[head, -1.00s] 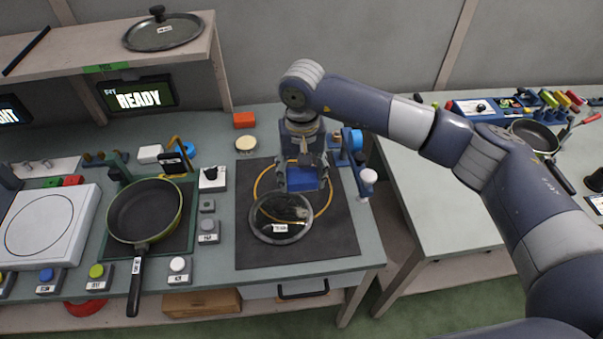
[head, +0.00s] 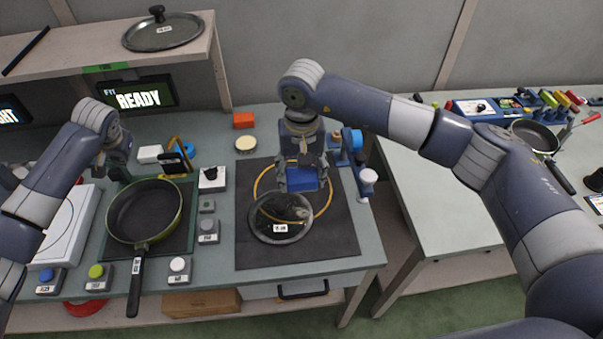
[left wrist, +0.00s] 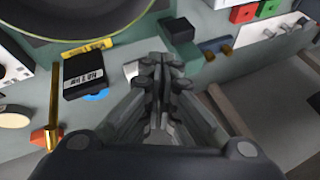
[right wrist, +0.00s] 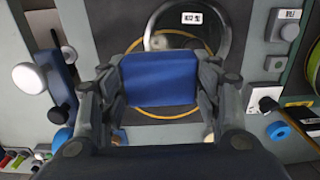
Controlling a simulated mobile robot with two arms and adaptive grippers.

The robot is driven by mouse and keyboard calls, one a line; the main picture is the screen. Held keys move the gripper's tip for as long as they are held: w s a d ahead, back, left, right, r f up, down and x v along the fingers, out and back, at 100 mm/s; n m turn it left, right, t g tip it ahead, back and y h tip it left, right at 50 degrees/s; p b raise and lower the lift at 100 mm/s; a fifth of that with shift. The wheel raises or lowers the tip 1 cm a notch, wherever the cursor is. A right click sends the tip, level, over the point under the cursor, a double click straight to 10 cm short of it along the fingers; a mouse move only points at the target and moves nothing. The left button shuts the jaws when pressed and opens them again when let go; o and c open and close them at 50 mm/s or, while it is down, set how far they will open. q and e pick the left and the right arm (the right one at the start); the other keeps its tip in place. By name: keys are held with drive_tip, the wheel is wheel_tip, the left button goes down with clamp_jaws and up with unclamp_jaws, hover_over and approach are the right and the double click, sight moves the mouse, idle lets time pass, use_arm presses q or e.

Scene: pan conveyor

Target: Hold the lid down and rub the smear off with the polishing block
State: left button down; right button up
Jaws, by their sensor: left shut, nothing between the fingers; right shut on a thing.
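The glass lid (head: 280,219) lies on the dark mat, partly inside a yellow ring on the mat; it also shows in the right wrist view (right wrist: 187,41). A pale, hazy patch on the glass (right wrist: 160,42) may be the smear. My right gripper (head: 302,181) is shut on the blue polishing block (right wrist: 159,78), held over the back part of the lid; I cannot tell if they touch. My left gripper (left wrist: 163,65) is shut and empty, well left of the lid, behind the pan. In the head view my left arm (head: 97,130) partly hides its fingers.
A frying pan (head: 146,211) sits on a stand left of the mat (head: 345,238), its handle over the front edge. Small button boxes (head: 208,232) stand between them. Another lid (head: 163,33) rests on the shelf. The mat's front is clear.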

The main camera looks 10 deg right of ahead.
use_arm(q)
drive_tip(key=s+d+f+m+g+h, duration=0.1)
drive_tip(key=d+m, duration=0.1)
drive_tip(key=d, duration=0.5)
drive_tip(key=s+d+f+m+g+h, duration=0.1)
drive_tip(key=s+d+m, duration=0.1)
drive_tip(key=d, duration=0.4)
wheel_tip(320, 180, up, 2)
drive_tip(key=m+g+h, duration=0.1)
drive_tip(key=m+g, duration=0.2)
drive_tip(key=m, duration=0.5)
hover_over(259, 223)
drive_tip(key=shift+f, duration=3.35)
drive_tip(key=shift+f, duration=1.75)
